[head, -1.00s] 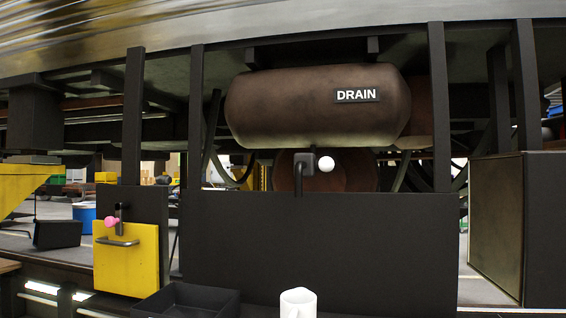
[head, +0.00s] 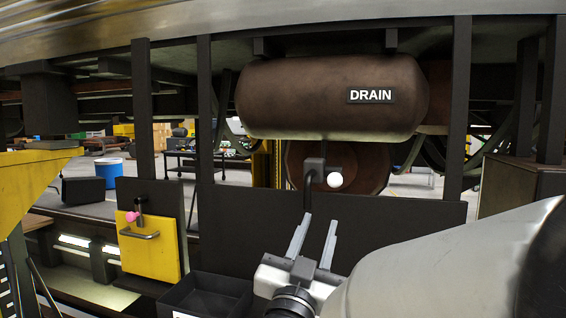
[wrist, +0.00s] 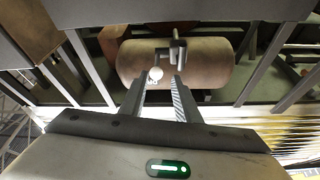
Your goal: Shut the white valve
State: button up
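The white valve knob (head: 334,180) is a small white ball beside a dark valve body (head: 314,168) on a pipe under the brown tank labelled DRAIN (head: 300,95). My gripper (head: 317,224) is in front of the dark panel, below the knob in the head view, with its two fingers apart and nothing between them. In the wrist view the white knob (wrist: 155,74) shows just beyond the fingertips, nearer the left finger. The open fingers (wrist: 156,82) appear apart from the knob.
A dark panel (head: 400,225) stands below the tank, with dark posts (head: 461,110) on both sides. A yellow box (head: 150,250) with a handle and pink knob (head: 131,216) is at left. A black open bin (head: 205,295) sits low in front.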

aim_at(337, 177)
jog(key=shift+h, duration=0.4)
jog(key=p+x, duration=0.3)
jog(key=x, duration=1.4)
jog(key=shift+d+r, duration=0.2)
grip_shut()
